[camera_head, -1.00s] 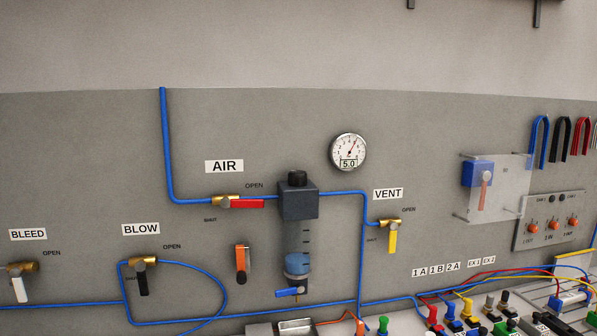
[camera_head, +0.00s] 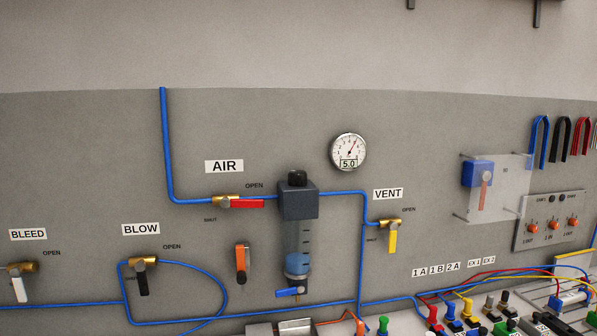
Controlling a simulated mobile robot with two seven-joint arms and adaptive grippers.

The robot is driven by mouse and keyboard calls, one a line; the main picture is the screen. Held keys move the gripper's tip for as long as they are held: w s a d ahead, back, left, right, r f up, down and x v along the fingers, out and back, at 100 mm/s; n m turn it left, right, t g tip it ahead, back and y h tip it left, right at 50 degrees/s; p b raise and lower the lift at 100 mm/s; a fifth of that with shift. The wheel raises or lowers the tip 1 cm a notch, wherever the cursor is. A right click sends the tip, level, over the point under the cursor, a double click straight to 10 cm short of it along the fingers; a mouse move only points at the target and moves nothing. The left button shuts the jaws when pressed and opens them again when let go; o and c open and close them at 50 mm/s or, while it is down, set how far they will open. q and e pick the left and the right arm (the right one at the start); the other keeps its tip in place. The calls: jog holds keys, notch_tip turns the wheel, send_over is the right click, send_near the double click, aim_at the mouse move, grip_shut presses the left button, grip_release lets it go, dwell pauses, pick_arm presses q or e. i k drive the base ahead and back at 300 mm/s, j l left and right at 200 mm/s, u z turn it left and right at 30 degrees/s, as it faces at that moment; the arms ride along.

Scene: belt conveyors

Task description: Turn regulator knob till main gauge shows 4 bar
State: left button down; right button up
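The black regulator knob (camera_head: 297,178) sits on top of the dark filter-regulator block (camera_head: 298,200) on the grey wall panel. Neither of my grippers shows in the head view.
The VENT valve (camera_head: 391,226) has a yellow handle hanging down. The BLOW valve (camera_head: 144,265) has a black handle hanging down, and the BLEED valve (camera_head: 20,270) a white one. A clear cover (camera_head: 499,189) stands at the right. Several fittings and hoses crowd the lower right.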

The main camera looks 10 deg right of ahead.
aim_at(296, 178)
jog(key=u, duration=0.7)
jog(key=k+l+u, duration=0.1)
jog(key=l+u, duration=0.25)
jog(key=k+l+u, duration=0.2)
jog(key=u, duration=0.15)
jog(key=k+l+u, duration=0.3)
jog(key=k+l, duration=0.1)
jog(key=l, duration=0.15)
